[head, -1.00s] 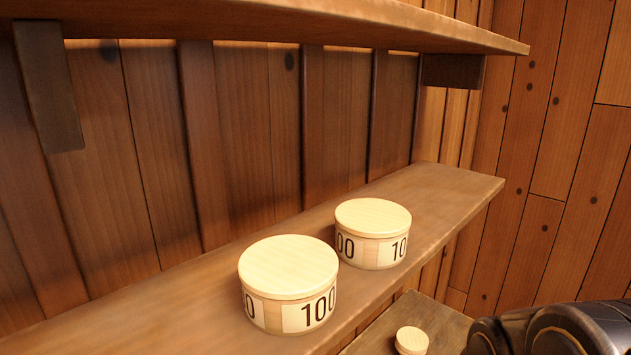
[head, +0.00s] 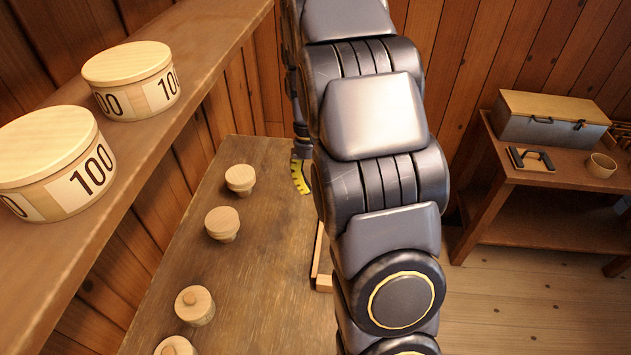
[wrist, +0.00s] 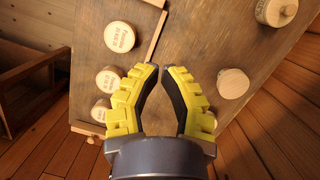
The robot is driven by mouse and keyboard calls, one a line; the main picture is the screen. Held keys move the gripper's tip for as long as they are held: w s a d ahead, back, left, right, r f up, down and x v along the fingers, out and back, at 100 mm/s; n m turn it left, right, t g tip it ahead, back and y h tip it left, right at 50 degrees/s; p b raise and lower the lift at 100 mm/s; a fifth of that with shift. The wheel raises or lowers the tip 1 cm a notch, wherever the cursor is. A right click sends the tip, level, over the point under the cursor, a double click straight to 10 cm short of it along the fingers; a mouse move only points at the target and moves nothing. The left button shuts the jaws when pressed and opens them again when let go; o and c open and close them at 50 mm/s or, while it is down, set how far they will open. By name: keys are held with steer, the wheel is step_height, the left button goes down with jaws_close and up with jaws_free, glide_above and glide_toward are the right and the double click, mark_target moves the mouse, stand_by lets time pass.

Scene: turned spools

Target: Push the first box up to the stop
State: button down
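A short wooden strip (wrist: 88,128) lies across the row's lower end and may be the stop. My gripper (wrist: 160,68) points down over the board, right of the boxes, its yellow fingertips slightly apart with nothing between. In the head view my arm hides the boxes and most of the gripper.
Several pale turned knobs (head: 222,224) stand on the brown tabletop (head: 265,215) left of my arm. Two large round boxes marked 100 (head: 130,80) sit on the shelf (head: 155,135) at the left. A side table with a grey chest (head: 550,125) stands at the right.

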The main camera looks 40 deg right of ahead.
steer(key=w+d+f+m+y, duration=0.1)
steer(key=w+d+f+m, duration=0.15)
steer(key=d+f, duration=1.25)
steer(key=shift+m, duration=0.35)
steer(key=x, duration=0.9)
steer(key=shift+s+a+f, duration=0.2)
steer(key=shift+s+a, duration=0.2)
steer(key=shift+a, duration=0.05)
steer(key=shift+s+a, duration=2)
steer(key=shift+s, duration=0.05)
steer(key=v, duration=1)
steer(key=shift+d, duration=0.2)
